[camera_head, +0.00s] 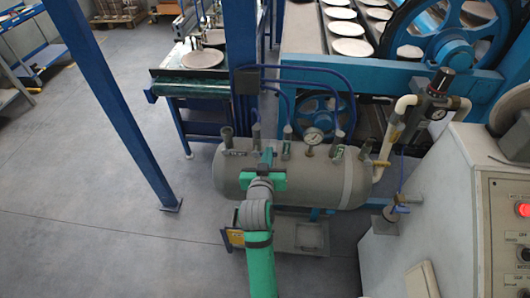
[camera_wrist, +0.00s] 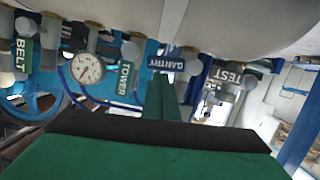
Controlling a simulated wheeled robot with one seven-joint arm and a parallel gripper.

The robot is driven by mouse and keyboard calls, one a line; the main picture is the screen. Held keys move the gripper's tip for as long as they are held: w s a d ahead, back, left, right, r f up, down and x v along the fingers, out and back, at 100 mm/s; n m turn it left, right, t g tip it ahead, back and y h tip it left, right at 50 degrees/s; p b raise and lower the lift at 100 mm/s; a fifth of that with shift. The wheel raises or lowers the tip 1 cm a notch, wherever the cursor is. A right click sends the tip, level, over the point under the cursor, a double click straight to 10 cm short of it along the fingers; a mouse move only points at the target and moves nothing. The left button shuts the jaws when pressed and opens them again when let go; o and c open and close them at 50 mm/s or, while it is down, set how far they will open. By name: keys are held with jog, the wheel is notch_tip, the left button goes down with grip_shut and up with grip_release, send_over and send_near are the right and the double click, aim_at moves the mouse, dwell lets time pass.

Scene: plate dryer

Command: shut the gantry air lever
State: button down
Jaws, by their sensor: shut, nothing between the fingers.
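The gantry air lever (camera_wrist: 166,64) is a blue handle lettered GANTRY, in the middle of the upside-down wrist view. It is one of a row of valve levers on the grey air tank (camera_head: 230,180). My gripper (camera_wrist: 164,82) is shut and empty. Its narrow green fingers point at the gantry lever and overlap its lower edge in the wrist view; I cannot tell whether they touch it. In the head view my gripper (camera_head: 266,156) is over the tank's front, and I cannot make out the gantry lever clearly there.
The tower lever (camera_wrist: 125,77) and test lever (camera_wrist: 228,75) flank the gantry lever closely, with the belt lever (camera_wrist: 23,55) farther left. A pressure gauge (camera_head: 313,135) stands on the tank. A control cabinet (camera_head: 440,195) is at right, a blue post (camera_head: 125,130) at left.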

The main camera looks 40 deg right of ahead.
jog(key=shift+s+d+f+m, duration=0.15)
jog(key=shift+f+m, duration=0.25)
jog(key=shift+m, duration=0.2)
dwell(0.3)
jog(key=s+a+r, duration=0.6)
jog(key=a, duration=0.1)
jog(key=shift+s+a+r, duration=0.2)
jog(key=shift+r, duration=0.05)
dwell(0.4)
dwell(0.4)
